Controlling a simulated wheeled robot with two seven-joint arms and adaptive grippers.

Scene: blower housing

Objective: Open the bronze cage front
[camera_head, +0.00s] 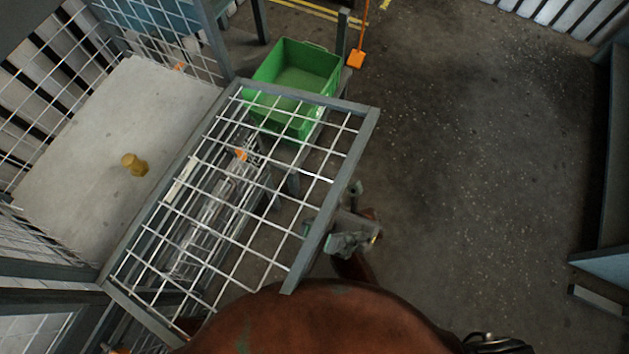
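The cage front is a white wire-mesh panel in a grey frame (368,125). It stands swung outward from the cage, its left side along the cage's front edge. Inside the cage, a small bronze knob-shaped piece (134,164) rests on a pale grey shelf (85,130), well clear of the panel. My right gripper (331,208) is at the panel's outer frame bar, toward its lower end. Its fingers appear spread, one on each side of the bar; contact is unclear. My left gripper is not in view.
A green bin (295,65) stands behind the panel's far end, partly seen through the mesh. An orange-ended tool (356,58) is beside it. Dark floor (480,150) to the right is clear up to a grey bench (610,180) at the right edge.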

